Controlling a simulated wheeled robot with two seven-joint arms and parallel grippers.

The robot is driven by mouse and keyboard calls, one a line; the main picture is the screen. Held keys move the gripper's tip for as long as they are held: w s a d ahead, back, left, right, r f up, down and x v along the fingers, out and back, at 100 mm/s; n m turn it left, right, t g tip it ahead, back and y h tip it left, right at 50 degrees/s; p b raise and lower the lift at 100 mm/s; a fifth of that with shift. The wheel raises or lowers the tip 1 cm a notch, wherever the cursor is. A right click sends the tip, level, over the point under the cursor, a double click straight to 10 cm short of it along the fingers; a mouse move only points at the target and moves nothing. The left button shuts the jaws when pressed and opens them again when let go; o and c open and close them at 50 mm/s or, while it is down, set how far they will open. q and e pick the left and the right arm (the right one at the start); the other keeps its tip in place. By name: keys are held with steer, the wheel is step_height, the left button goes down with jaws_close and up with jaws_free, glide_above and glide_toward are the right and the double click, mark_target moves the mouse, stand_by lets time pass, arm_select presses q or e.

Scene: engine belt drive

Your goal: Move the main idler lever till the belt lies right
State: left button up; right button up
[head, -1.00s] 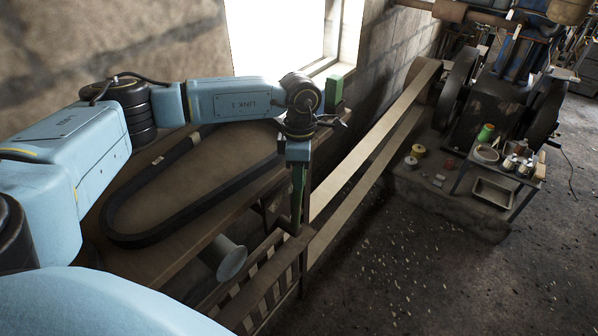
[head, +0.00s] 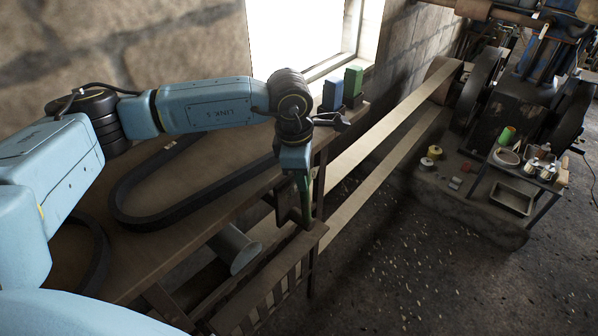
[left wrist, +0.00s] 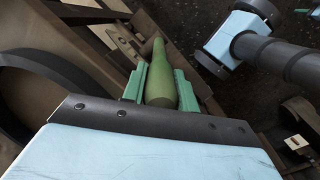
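The idler lever shows as a green grip (left wrist: 160,75) in the left wrist view, between the green fingers of my left gripper (left wrist: 161,88). The fingers press on both sides of it and look shut on it. In the head view my left gripper (head: 306,190) points down beside the end of a slatted guard, and its fingers hide most of the lever. The long tan belt (head: 385,125) runs in two strands from a pulley near the engine down behind the guard. Its near end is hidden, so how it lies there cannot be told. My right gripper is not seen.
A black belt loop (head: 150,218) lies on the wooden bench. Green (head: 353,82) and blue (head: 332,95) boxes stand at its far corner. The slatted guard (head: 290,270) and a grey cylinder (head: 235,248) are close below.

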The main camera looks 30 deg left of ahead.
arm_select(q)
steer(key=o, duration=0.4)
steer(key=shift+o, duration=0.2)
step_height(320, 180, up, 13)
steer(key=s+a+b, duration=0.1)
steer(key=shift+s+r, duration=0.15)
steer(key=shift+s, duration=0.2)
